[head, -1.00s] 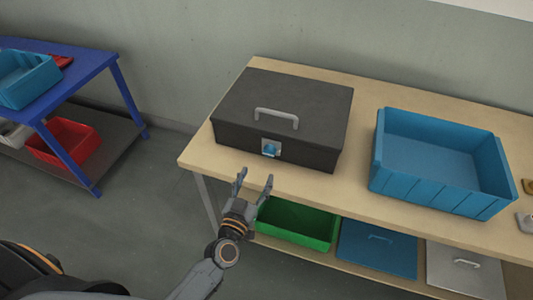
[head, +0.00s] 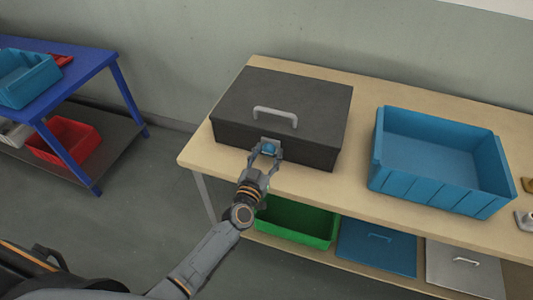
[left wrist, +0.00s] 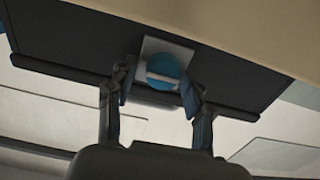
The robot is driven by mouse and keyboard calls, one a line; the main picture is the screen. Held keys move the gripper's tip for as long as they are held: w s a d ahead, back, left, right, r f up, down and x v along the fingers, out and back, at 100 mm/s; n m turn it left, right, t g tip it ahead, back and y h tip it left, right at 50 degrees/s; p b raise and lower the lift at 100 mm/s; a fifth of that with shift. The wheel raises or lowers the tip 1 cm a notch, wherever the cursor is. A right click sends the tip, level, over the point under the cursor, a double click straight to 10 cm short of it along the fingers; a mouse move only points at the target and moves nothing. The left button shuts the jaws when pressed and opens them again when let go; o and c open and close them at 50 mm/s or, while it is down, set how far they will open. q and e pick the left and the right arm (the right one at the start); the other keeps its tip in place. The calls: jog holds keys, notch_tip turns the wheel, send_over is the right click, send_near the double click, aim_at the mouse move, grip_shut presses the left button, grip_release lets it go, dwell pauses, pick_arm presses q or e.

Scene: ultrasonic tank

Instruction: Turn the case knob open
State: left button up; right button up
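The black case (head: 285,95) stands closed on the wooden table, with a grey handle (head: 275,116) on its lid. Its blue round knob (head: 269,148) sits on a light plate on the front face. In the left wrist view the knob (left wrist: 168,70) shows a pale bar across it. My left gripper (head: 266,153) is at the case front, with its fingers open on either side of the knob. In the left wrist view the fingers (left wrist: 158,88) flank the knob, with a gap visible. My right gripper is not in view.
A blue bin (head: 440,155) stands on the table (head: 350,185) to the right of the case. A green bin (head: 297,222) and flat lidded boxes are on the shelf below. A blue table (head: 75,75) with bins is at the left.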

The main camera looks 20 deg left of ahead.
pick_arm(q)
jog(key=shift+a, duration=0.1)
jog(key=c, duration=0.5)
jog(key=shift+o, duration=0.2)
